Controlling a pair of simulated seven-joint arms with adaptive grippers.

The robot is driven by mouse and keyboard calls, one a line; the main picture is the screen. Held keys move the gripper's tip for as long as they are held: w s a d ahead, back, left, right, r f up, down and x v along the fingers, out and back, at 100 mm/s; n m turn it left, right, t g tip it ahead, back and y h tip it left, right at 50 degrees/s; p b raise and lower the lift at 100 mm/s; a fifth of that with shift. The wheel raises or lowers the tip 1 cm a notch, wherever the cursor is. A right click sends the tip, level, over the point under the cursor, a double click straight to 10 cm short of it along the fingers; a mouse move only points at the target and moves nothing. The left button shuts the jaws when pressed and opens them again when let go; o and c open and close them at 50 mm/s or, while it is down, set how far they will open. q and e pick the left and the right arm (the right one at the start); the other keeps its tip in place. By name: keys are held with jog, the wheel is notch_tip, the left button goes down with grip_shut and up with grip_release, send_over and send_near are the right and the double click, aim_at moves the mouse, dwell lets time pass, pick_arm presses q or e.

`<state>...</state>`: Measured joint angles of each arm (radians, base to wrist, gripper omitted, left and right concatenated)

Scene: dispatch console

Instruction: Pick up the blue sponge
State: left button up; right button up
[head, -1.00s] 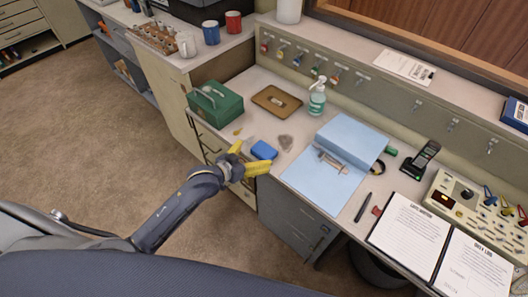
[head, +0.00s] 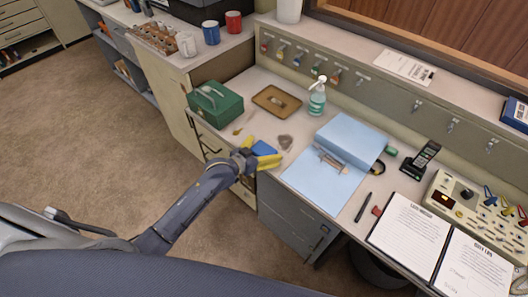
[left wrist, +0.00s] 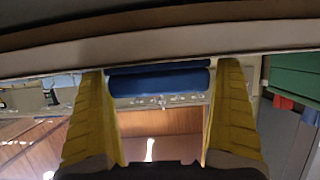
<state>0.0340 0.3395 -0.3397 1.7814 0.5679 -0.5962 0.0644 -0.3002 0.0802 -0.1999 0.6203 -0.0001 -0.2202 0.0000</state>
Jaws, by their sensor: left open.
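The blue sponge (head: 263,148) lies near the front edge of the desk, in front of the brown tray. My left gripper (head: 262,154) has yellow fingers and is open at the sponge, one finger to either side of it in the head view. In the left wrist view the sponge (left wrist: 158,82) shows between the two spread yellow fingers (left wrist: 160,95). I cannot tell whether the fingers touch it. My right gripper is not in view.
A green box (head: 216,104) stands left of the sponge, and the brown tray (head: 264,94) lies behind.

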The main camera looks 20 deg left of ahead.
aim_at(255, 150)
pick_arm(q)
jog(key=c, duration=1)
jog(key=shift+o, duration=0.2)
jog(key=shift+r, duration=0.1)
notch_tip(255, 150, up, 19)
jog(key=s+a+r+n+t+y, duration=0.1)
jog(key=s+a+r+n+y, duration=0.2)
jog(key=s+r+n+y, duration=0.2)
jog(key=shift+a+r+y, duration=0.25)
jog(key=shift+a+y, duration=0.1)
jog(key=shift+y, duration=0.05)
dwell(0.5)
